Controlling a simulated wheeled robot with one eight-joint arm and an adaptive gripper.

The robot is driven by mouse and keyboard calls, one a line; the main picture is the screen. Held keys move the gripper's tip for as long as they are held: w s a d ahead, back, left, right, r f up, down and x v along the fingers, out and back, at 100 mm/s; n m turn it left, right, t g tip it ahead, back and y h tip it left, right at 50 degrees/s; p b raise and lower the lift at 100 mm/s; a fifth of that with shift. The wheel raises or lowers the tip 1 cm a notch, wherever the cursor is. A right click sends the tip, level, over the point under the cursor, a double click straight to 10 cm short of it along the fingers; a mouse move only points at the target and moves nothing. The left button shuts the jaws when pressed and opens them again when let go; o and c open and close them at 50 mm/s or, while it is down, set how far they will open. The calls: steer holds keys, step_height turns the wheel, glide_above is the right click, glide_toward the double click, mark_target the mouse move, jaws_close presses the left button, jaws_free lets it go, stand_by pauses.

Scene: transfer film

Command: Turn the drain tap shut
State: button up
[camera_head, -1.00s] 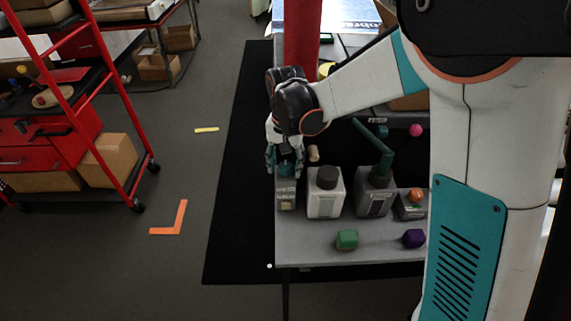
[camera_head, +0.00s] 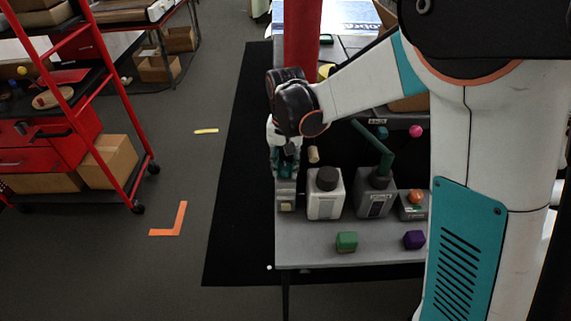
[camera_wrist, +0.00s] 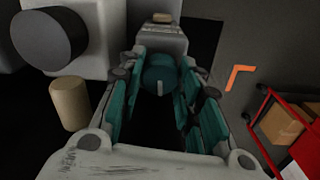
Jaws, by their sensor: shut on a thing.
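The drain tap is a teal round knob (camera_wrist: 160,75) with a pale mark, on a grey body (camera_head: 286,198) at the left end of the grey table. The body also shows in the wrist view (camera_wrist: 160,42), beyond the knob. My gripper (camera_head: 285,170) points down over the tap from above. In the wrist view my gripper (camera_wrist: 162,80) has its teal fingers on both sides of the knob, shut on it. In the head view the knob is mostly hidden by the fingers.
Right of the tap stand a white box with a dark knob (camera_head: 325,198), a grey unit with a green lever (camera_head: 377,160) and a box with an orange knob (camera_head: 415,197). A beige cylinder (camera_head: 313,154) is close by. Green (camera_head: 347,242) and purple (camera_head: 414,240) blocks lie in front.

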mark_target(286, 166)
steer(key=n, duration=0.8)
steer(key=shift+n, duration=0.4)
steer(key=n, duration=0.4)
steer(key=shift+b, duration=0.35)
steer(key=shift+n, duration=1.8)
steer(key=o, duration=1)
steer(key=shift+o, duration=0.2)
steer(key=shift+r, duration=0.1)
step_height(286, 166, up, 12)
